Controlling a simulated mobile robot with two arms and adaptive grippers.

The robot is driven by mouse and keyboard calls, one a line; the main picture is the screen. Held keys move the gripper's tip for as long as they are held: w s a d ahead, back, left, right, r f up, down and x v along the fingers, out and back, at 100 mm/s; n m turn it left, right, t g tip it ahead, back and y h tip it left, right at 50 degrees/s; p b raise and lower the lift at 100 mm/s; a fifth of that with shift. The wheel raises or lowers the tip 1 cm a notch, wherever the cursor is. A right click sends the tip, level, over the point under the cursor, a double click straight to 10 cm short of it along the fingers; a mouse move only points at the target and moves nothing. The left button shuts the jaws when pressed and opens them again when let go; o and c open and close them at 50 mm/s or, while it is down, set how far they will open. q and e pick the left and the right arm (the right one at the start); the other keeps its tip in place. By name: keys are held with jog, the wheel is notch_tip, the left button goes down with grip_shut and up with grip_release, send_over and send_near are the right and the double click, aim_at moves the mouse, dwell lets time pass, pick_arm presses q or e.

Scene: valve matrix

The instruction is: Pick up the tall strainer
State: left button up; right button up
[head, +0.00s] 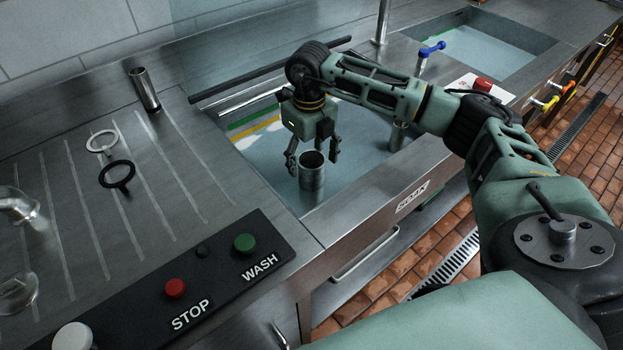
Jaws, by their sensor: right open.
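A tall, open-topped metal cylinder, which looks like the tall strainer (312,178), stands upright in the sink marked SOAK, near its front left corner. My right gripper (313,163) is over it, pointing down, with its two fingers apart. The fingers show on either side of the cylinder's rim; I cannot tell whether they touch it. Another metal cylinder (398,137) stands in the same sink to the right, partly hidden by my right arm. My left gripper is not in view.
The soak sink (395,192) has a raised steel rim. On the ribbed drainboard at left are a tilted metal cylinder (145,90), a white ring (102,141) and a black ring (117,175). A control panel (215,270) with STOP and WASH buttons lies in front. A second sink (490,45) is behind.

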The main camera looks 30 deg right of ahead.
jog(key=shift+s+a+f, duration=0.1)
jog(key=shift+s+f, duration=0.1)
jog(key=shift+f, duration=0.75)
jog(key=shift+s+f, duration=0.15)
jog(key=shift+f, duration=0.8)
jog(key=c, duration=1.3)
jog(key=shift+r, duration=0.1)
jog(key=shift+c, duration=0.2)
